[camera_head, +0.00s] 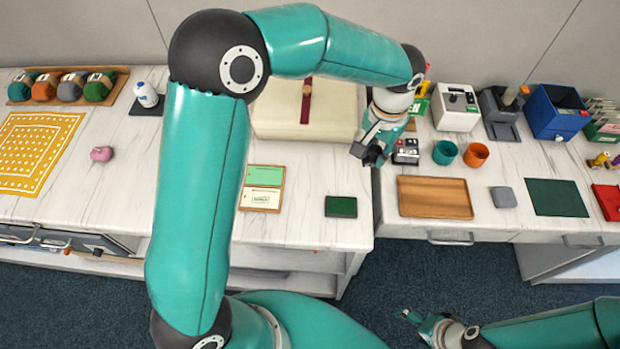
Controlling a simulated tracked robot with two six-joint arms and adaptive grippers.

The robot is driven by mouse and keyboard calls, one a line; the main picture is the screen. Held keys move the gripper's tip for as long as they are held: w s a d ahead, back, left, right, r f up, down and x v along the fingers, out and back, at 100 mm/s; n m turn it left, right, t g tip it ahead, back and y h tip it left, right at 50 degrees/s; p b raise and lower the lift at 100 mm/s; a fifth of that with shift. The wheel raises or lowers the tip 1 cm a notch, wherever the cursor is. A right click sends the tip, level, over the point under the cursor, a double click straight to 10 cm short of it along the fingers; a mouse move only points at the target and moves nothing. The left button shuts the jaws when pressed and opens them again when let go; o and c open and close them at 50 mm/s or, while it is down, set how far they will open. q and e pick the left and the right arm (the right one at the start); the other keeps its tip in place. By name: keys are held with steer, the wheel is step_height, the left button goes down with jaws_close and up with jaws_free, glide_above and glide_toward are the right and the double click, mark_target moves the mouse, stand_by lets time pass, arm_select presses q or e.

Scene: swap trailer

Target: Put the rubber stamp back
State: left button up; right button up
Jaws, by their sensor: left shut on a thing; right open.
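My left gripper (373,150) is shut above the right end of the left counter, close to the gap between the two counters. It holds a small dark thing that appears to be the rubber stamp, mostly hidden by the fingers. A dark green ink pad (341,206) lies on the counter below and left of it. A card with a green upper part and a white, printed lower part (262,188) lies further left. A small black and white holder (406,151) stands just right of the gripper. My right gripper (419,317) is open and empty, low over the floor.
A wooden tray (435,197), a teal cup (445,152) and an orange cup (476,155) are on the right counter. A cream case (305,109) with a dark red strap stands behind my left arm. The counter around the ink pad is clear.

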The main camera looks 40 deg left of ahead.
arm_select(q)
steer(key=s+a+r+m+b, duration=0.25)
steer(key=s+a+r, duration=0.45)
steer(key=a+r, duration=0.45)
steer(key=shift+n, duration=0.35)
steer(key=f, duration=1.3)
steer(key=a+f, duration=0.1)
steer(key=f, duration=0.6)
steer(key=shift+w, duration=0.3)
steer(key=shift+f+b, duration=0.15)
steer(key=shift+b, duration=0.15)
steer(key=o, duration=0.9)
